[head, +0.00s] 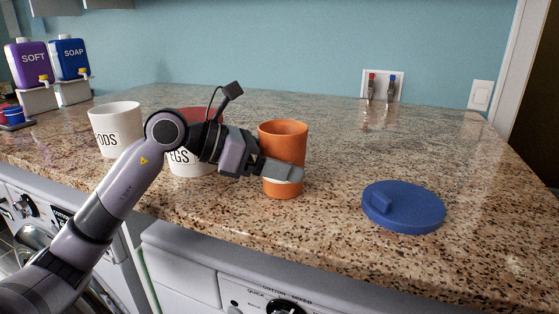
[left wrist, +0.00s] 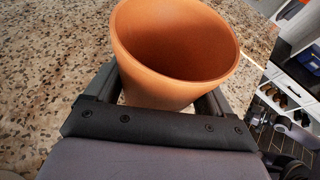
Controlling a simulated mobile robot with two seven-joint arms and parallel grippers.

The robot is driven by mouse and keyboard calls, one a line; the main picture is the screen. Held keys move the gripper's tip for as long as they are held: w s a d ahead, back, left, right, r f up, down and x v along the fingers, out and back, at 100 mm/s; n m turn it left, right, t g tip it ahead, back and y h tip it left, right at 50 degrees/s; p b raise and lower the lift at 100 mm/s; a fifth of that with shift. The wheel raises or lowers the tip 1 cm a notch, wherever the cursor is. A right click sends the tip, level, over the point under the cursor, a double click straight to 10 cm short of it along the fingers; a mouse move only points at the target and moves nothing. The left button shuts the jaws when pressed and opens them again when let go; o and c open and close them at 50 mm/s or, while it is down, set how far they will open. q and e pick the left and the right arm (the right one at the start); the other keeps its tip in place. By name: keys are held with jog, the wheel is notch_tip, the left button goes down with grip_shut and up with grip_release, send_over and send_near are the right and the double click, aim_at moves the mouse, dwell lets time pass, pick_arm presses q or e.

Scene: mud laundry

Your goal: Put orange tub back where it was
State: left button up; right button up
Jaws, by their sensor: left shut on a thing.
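The orange tub (head: 284,143) is upright at the middle of the granite counter, near its front edge. My left gripper (head: 283,172) comes from the left and is shut around the lower part of the tub. In the left wrist view the tub (left wrist: 180,45) shows its open, empty inside between the two fingers of my left gripper (left wrist: 165,100). I cannot tell whether the tub's base touches the counter. My right gripper is not in view.
A blue round lid (head: 404,206) lies right of the tub. A white tub (head: 116,129) and a second lettered white tub (head: 190,165), partly behind my arm, stand to the left. Purple (head: 26,63) and blue (head: 70,60) dispensers are far left. The counter (head: 430,140) is clear at the back right.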

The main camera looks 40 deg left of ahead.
pick_arm(q)
jog(key=shift+f, duration=0.2)
jog(key=o, duration=1.1)
jog(key=shift+r, duration=0.2)
jog(key=shift+b+v, duration=2.4)
jog(key=shift+v, duration=3.65)
